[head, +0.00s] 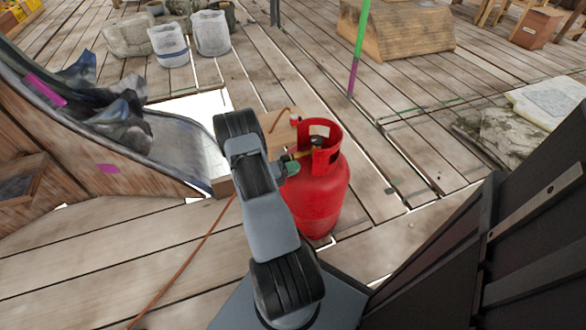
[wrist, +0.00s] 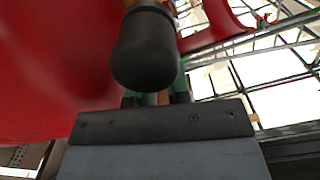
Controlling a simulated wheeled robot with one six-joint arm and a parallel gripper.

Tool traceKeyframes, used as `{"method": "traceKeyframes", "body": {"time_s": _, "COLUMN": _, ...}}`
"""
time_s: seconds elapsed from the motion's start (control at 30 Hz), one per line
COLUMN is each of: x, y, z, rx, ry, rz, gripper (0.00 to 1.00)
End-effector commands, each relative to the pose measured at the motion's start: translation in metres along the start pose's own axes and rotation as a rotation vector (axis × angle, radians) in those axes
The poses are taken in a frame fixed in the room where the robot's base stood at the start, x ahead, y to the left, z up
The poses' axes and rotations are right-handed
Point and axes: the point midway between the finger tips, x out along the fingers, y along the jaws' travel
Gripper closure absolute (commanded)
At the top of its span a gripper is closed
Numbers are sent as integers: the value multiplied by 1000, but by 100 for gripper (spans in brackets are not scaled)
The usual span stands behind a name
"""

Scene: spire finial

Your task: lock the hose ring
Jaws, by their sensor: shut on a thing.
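A red gas cylinder (head: 318,200) with an open-sided collar (head: 327,138) stands upright on the planks. My gripper (head: 290,168) is at the collar's left side, its green part showing beside the valve area. A small brass-coloured piece (head: 301,155) shows just above it. In the wrist view, my gripper's green fingers (wrist: 163,96) are shut on a black rounded part (wrist: 146,50), in front of the red cylinder wall (wrist: 60,60). I cannot tell whether this part is the hose ring itself. The fingertips and the grip are mostly hidden behind it.
An orange hose (head: 279,119) shows behind the cylinder, and an orange line (head: 200,245) runs over the floor. A wooden block (head: 283,140) is behind my arm. A dark panelled structure (head: 500,240) stands close on the right. Sacks (head: 212,35) stand far left.

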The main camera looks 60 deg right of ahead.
Motion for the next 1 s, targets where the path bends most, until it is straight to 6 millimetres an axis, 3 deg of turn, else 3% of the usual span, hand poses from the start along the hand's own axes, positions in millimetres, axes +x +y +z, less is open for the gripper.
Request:
{"method": "traceKeyframes", "body": {"time_s": 0.13, "x": 0, "y": 0, "z": 0, "rx": 0, "ry": 0, "rz": 1, "gripper": 100}}
{"method": "traceKeyframes", "body": {"time_s": 0.47, "x": -1, "y": 3, "z": 0, "rx": 43, "ry": -1, "rz": 1, "gripper": 100}}
{"method": "traceKeyframes", "body": {"time_s": 1.0, "x": 1, "y": 18, "z": 4, "rx": 388, "ry": -1, "rz": 1, "gripper": 100}}
